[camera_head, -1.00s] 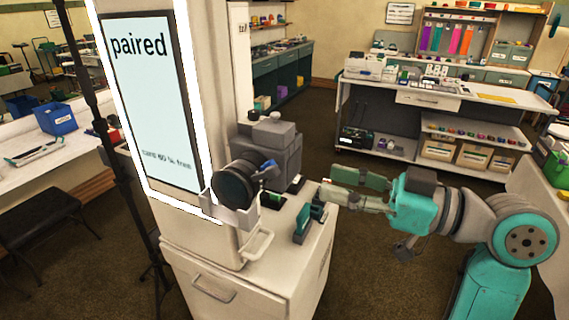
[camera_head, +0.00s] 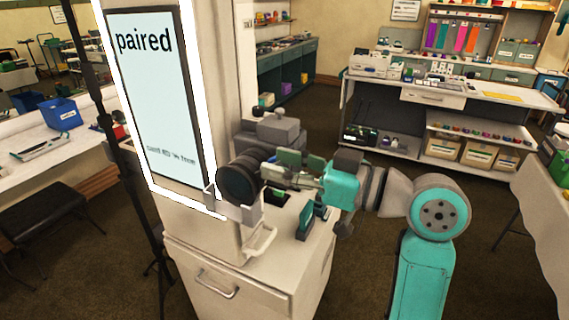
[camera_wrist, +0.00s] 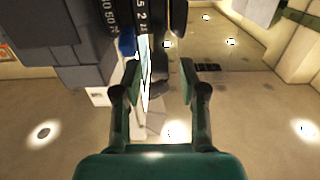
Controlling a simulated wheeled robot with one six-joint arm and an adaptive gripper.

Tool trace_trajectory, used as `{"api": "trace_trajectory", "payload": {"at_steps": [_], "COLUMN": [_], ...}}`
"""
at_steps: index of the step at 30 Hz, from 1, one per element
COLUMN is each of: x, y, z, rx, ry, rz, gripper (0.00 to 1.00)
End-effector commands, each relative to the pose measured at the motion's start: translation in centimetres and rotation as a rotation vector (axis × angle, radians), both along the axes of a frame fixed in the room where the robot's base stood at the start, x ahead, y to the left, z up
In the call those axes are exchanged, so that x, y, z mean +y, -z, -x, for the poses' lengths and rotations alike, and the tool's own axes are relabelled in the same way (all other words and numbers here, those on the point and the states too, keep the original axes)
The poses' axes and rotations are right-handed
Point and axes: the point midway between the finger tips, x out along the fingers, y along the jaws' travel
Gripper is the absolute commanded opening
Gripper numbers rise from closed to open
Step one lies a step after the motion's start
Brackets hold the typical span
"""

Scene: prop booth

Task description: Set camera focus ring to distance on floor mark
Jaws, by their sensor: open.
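In the wrist view the lens barrel shows at the top with white-numbered rings (camera_wrist: 142,14); which one is the focus ring I cannot tell. A blue tab (camera_wrist: 127,44) sits beside the numbers. My gripper (camera_head: 276,170) is at the lens's right side in the head view, overlapping it. In the wrist view my gripper (camera_wrist: 156,80) is open, its two fingers apart with nothing clearly between them. No floor mark can be made out.
The white cabinet (camera_head: 225,285) carries a lit screen (camera_head: 155,95) reading "paired". A teal-and-black device (camera_head: 305,220) stands on its top, below my gripper. A black stand pole (camera_head: 105,110) is at left. A workbench (camera_head: 440,98) stands behind; open floor lies between.

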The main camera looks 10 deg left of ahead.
Motion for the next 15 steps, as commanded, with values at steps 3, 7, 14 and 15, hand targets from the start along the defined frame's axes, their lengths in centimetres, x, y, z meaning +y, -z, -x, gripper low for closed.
{"api": "trace_trajectory", "payload": {"at_steps": [3,7,14,15], "x": [-0.02,-0.02,-0.03,-0.04], "y": [-0.01,0.00,0.04,0.11], "z": [0.01,0.01,0.02,0.04], "rx": [0.000,0.000,-0.001,-0.001], "ry": [0.000,0.000,-0.001,-0.001], "rz": [0.000,0.000,-0.002,-0.006], "gripper": [0.24,0.00,0.00,0.00]}}
